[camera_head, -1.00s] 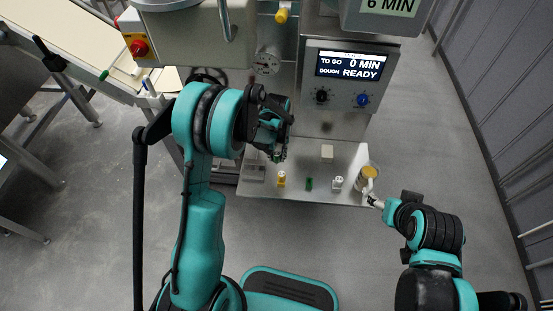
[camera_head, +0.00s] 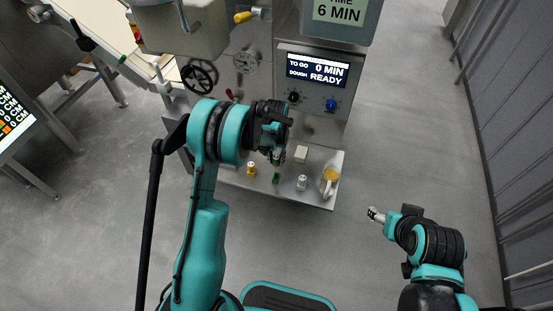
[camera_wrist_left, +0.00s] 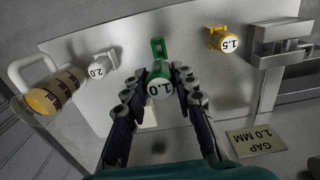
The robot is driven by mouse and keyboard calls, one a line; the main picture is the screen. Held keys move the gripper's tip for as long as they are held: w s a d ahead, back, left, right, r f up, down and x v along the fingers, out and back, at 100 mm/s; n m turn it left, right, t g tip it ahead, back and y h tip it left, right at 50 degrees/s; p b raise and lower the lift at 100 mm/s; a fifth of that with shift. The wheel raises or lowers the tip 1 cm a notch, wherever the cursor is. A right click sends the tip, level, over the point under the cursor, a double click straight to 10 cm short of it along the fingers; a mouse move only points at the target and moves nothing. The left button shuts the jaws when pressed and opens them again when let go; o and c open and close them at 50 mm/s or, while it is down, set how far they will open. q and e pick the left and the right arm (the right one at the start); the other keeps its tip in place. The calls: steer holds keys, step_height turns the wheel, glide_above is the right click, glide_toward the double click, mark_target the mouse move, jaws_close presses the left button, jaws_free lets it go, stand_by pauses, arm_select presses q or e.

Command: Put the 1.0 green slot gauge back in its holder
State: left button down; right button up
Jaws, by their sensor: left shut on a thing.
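The green 1.0 slot gauge (camera_wrist_left: 160,81) has a round white face reading 1.0 and sits between my left fingers in the left wrist view. In the head view its green body (camera_head: 276,178) shows just below my left gripper (camera_head: 277,158). My left gripper is shut on the gauge; I cannot tell whether the gauge touches the steel shelf. A metal bracket (camera_wrist_left: 282,46), possibly the holder, stands at the right in the left wrist view, near a plate (camera_wrist_left: 256,140) reading GAP 1.0 MM. My right gripper (camera_head: 376,215) is away from the shelf; its fingers are too small to judge.
The shelf (camera_head: 240,181) also bears a yellow 1.5 gauge (camera_wrist_left: 223,40), a white 2.0 gauge (camera_wrist_left: 102,65), a pale block (camera_head: 300,154) and a handled yellow jar (camera_head: 330,177). The machine panel (camera_head: 317,80) rises behind. Open floor lies at the right.

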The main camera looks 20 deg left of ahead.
mark_target(276, 167)
arm_select(q)
steer(key=shift+d, duration=0.1)
steer(key=shift+f+b, duration=2.45)
steer(key=shift+f, duration=0.45)
steer(key=shift+b, duration=0.4)
steer(key=shift+f+b, duration=0.7)
steer(key=shift+f, duration=0.15)
steer(key=shift+f+b, duration=0.3)
steer(key=shift+f, duration=0.5)
stand_by(0.4)
steer(key=c, duration=0.9)
jaws_free()
